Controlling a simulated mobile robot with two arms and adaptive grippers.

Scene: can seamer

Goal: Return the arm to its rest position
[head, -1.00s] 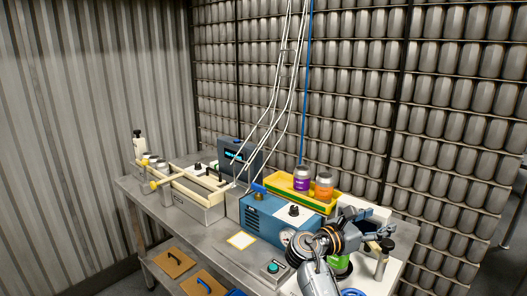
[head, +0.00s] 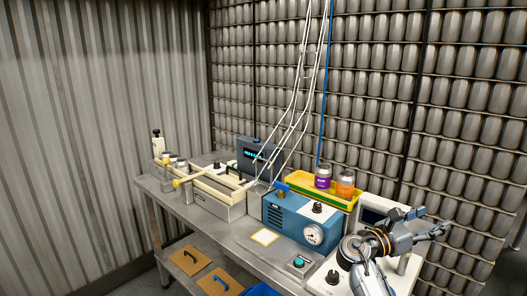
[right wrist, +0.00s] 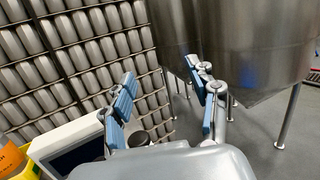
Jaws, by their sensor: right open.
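My right arm comes in at the lower right of the head view, and its gripper (head: 432,220) points to the right, above the right end of the bench. The fingers are open and nothing is between them. In the right wrist view the blue-padded fingers (right wrist: 167,95) stand apart, with the can-covered wall and the floor behind them. My left gripper is in neither current view.
The steel bench (head: 234,236) bears a blue machine with a gauge (head: 290,222), and a yellow tray (head: 301,187) holding a purple can (head: 323,178) and an orange can (head: 345,184). Steel tanks (right wrist: 245,45) stand beyond the gripper in the wrist view.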

